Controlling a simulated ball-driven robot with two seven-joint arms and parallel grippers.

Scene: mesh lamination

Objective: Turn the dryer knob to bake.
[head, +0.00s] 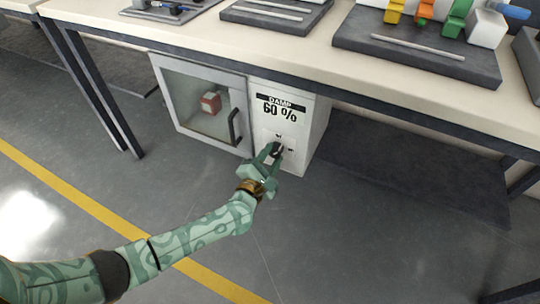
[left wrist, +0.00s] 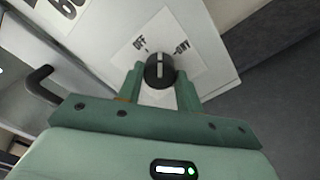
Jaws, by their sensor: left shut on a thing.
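The dryer (head: 262,148) is a white cabinet under the table, with a glass-fronted door at its left and a panel reading "DAMP 60 %". The knob's pale pointer line points up, between the two words. My left gripper (left wrist: 160,88) is shut on the knob, one green finger on each side. In the head view the left gripper (head: 273,157) covers most of the knob. My right gripper is in neither view.
A red and white box (head: 210,102) is inside the dryer behind the closed glass door. The black door handle (head: 233,127) is just left of my gripper. The tabletop (head: 200,35) overhangs the dryer, and a table leg (head: 105,95) stands to the left. The floor in front is clear.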

